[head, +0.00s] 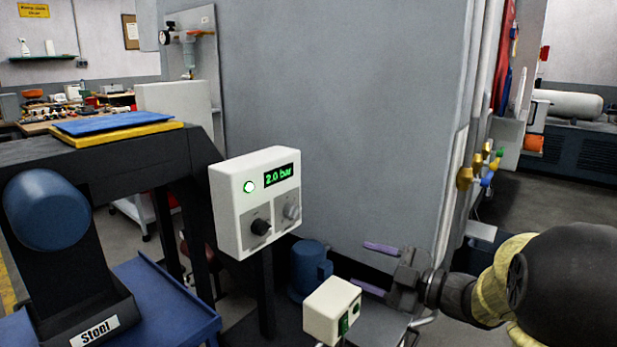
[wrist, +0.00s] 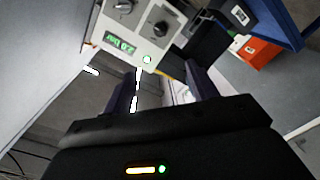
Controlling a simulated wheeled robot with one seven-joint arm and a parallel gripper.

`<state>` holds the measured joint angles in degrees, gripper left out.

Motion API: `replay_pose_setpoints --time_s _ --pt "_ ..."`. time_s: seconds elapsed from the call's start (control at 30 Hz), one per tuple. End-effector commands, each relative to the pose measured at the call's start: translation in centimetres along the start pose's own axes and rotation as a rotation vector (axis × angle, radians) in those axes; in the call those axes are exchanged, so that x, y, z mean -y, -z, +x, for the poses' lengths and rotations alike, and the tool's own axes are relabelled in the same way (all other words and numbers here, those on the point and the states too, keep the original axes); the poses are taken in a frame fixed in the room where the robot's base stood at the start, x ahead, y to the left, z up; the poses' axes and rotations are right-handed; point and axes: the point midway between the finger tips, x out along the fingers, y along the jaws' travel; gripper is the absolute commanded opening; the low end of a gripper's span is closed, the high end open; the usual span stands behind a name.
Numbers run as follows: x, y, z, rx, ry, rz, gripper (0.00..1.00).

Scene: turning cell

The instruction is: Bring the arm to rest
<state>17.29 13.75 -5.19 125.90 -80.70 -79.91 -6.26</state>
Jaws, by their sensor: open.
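My gripper (head: 372,267) is at the lower right of the head view, at the end of my arm. Its two purple-tipped fingers are spread apart with nothing between them. In the wrist view the two fingers of my gripper (wrist: 163,92) also stand apart and empty. They point toward a white control box (head: 250,203) on a dark post, with a green display reading 2.0 bar, a lit green lamp and two knobs. The same control box (wrist: 150,30) shows at the top of the wrist view, apart from the fingers.
A smaller white switch box (head: 331,308) stands below the fingers, near a blue motor (head: 308,268). A large grey cabinet (head: 340,110) rises behind my gripper. Brass valves (head: 468,178) are on pipes by its right edge.

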Motion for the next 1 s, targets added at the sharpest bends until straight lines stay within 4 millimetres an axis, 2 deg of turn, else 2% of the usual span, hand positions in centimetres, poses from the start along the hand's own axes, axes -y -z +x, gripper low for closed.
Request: replay_pose_setpoints --time_s 0.37,0.67,0.87,1.0 --pt "-0.4 -1.4 0.7 0.105 -0.058 0.037 0.58" --pt "-0.9 -4.0 0.7 0.292 -0.155 0.123 0.58" --pt "-0.2 -6.8 -0.4 0.511 -0.251 0.258 0.58" --pt "1.9 -9.0 -2.2 0.717 -0.32 0.418 0.58"
